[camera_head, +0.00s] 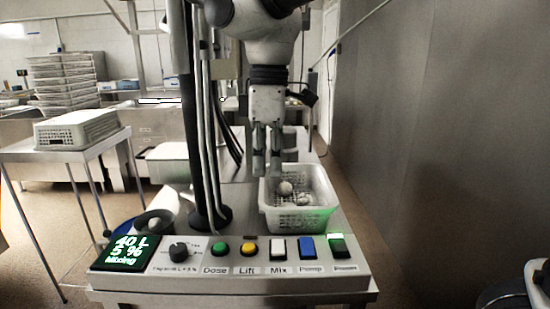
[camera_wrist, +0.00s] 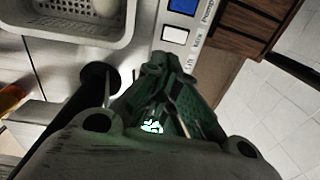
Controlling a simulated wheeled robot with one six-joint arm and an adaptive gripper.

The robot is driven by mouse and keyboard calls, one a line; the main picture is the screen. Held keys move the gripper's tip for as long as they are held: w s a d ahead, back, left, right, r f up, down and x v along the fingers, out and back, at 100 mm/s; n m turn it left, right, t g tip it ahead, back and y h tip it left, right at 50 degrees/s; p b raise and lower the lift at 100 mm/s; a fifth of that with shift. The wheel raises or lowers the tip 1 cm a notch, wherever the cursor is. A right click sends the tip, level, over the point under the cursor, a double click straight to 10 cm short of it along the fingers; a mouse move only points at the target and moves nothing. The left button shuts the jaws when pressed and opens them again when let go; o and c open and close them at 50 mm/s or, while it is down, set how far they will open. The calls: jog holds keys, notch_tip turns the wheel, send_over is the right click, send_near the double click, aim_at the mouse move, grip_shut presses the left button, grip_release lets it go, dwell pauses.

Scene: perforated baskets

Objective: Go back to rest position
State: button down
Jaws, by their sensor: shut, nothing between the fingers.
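My gripper (camera_head: 266,168) hangs pointing down at the rear left of a white perforated basket (camera_head: 298,219) in the head view. Its fingertips are near the basket's back rim; whether they touch it I cannot tell. The basket stands behind the control panel and holds a few pale round items (camera_head: 286,188). In the wrist view my gripper (camera_wrist: 158,66) is shut and empty, and a corner of the basket (camera_wrist: 70,45) shows at the upper left.
A control panel (camera_head: 230,278) with a lit display and several buttons runs along the front. A black post (camera_head: 208,150) with pipes stands left of my gripper. A grey wall (camera_head: 450,130) is at the right.

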jog(key=d+f+m+t+y, duration=0.15)
jog(key=d+m, duration=0.35)
jog(key=d, duration=0.6)
jog(key=d+f+m+t+h, duration=0.1)
jog(key=d+f+m, duration=0.35)
jog(key=d, duration=0.75)
jog(key=s+d+m, duration=0.2)
jog(key=d, duration=0.3)
jog(key=s+d+r+m+t, duration=0.1)
jog(key=s+d+m, duration=0.1)
jog(key=d, duration=0.3)
jog(key=s+d+m+t, duration=0.1)
jog(key=s+d+m, duration=0.2)
jog(key=d, duration=0.3)
jog(key=shift+r+m, duration=0.15)
jog(key=shift+m, duration=0.4)
